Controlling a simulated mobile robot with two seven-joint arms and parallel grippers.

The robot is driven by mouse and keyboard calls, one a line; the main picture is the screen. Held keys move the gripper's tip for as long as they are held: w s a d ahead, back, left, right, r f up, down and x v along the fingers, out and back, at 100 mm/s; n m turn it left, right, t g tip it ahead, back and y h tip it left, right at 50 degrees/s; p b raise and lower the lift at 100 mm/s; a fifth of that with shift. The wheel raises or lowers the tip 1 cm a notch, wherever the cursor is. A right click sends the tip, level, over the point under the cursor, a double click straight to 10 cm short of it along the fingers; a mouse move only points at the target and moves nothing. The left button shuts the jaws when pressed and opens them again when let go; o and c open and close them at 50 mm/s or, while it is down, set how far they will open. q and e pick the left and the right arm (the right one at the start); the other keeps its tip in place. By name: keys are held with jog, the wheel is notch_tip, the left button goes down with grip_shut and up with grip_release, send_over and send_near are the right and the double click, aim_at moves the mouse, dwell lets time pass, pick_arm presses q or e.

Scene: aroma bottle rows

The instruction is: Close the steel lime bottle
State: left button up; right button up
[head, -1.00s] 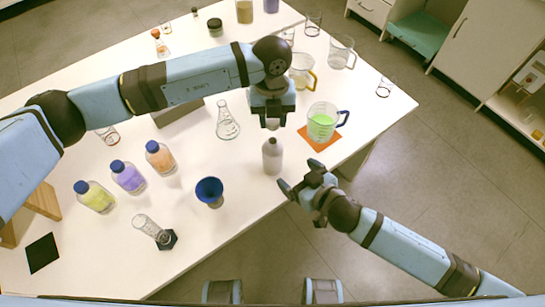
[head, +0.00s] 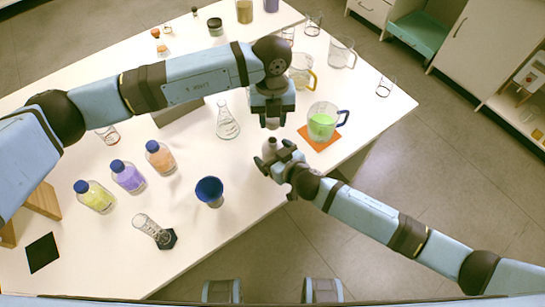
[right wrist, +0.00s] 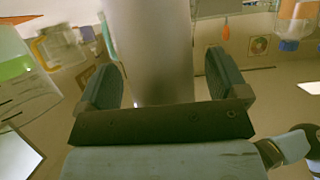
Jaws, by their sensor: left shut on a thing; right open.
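The steel bottle (head: 271,144) is a plain grey cylinder with a narrow neck, standing upright on the white table near its front edge. It fills the upper middle of the right wrist view (right wrist: 152,50). My right gripper (head: 274,157) is open, with one finger on each side of the bottle's body; contact cannot be told. Its fingers also show in the right wrist view (right wrist: 166,85). My left gripper (head: 272,122) points down just above the bottle's top. It is shut on a small cap-like piece, mostly hidden between its fingers.
A green-filled beaker (head: 322,122) stands on an orange mat (head: 312,141) right of the bottle. A conical flask (head: 227,124) and blue funnel (head: 209,190) stand to the left. Orange (head: 160,158), purple (head: 128,177) and yellow (head: 94,197) bottles stand farther left.

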aim_at(271, 141)
jog(key=shift+w, duration=0.1)
jog(key=shift+c, duration=0.4)
jog(key=c, duration=1.3)
pick_arm(q)
jog(key=shift+f, duration=2.5)
jog(key=shift+f, duration=0.85)
jog(key=shift+f, duration=0.55)
jog(key=shift+s+a+f, duration=0.1)
jog(key=shift+a+f, duration=0.05)
jog(key=shift+f, duration=0.3)
pick_arm(e)
jog(key=shift+a+r, duration=0.1)
jog(key=shift+a, duration=0.1)
pick_arm(q)
jog(key=shift+r, duration=0.5)
